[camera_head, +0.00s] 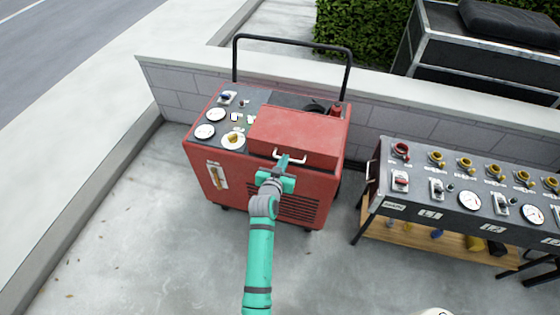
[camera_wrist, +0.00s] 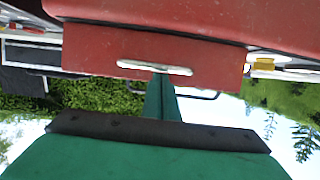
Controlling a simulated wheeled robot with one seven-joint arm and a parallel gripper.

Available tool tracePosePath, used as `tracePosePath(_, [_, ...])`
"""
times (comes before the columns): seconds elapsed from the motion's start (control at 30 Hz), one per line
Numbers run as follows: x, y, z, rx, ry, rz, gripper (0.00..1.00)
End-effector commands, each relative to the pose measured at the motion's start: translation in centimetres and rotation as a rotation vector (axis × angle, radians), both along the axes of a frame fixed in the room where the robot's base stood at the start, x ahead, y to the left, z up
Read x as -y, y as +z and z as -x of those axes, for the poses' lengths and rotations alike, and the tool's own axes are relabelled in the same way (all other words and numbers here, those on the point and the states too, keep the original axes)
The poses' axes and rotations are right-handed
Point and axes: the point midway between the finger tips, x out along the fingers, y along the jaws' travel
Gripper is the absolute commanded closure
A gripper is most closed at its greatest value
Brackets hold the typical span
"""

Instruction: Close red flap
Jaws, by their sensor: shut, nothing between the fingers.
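The red flap (camera_head: 297,135) is on top of the red wheeled machine, over the right part of its upper face. Its front edge carries a white bar handle (camera_head: 290,156). In the wrist view the flap's red front face (camera_wrist: 215,60) fills the upper middle, with the white handle (camera_wrist: 155,68) across it. My gripper (camera_head: 283,164) is at the handle, its fingers shut together with nothing between them. In the wrist view the green fingers (camera_wrist: 161,98) reach up to the middle of the handle. I cannot tell whether they touch it. The flap looks raised above the panel.
The machine's panel (camera_head: 223,122) has gauges and switches left of the flap. A black push bar (camera_head: 292,43) rises behind it. A control table (camera_head: 470,195) with gauges and yellow valves stands at the right. A low wall (camera_head: 185,90) runs behind. The floor (camera_head: 150,230) at left is clear.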

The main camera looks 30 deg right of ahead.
Motion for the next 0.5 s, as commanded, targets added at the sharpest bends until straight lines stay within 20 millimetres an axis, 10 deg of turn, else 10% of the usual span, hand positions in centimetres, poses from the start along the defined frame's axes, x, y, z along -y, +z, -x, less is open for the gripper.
tracePosePath(0.03, [0.6,-2.7,0.7,-0.043,-0.015,-0.033,1.0])
tracePosePath(0.5, [1.0,-1.3,0.9,-0.034,-0.017,-0.028,1.0])
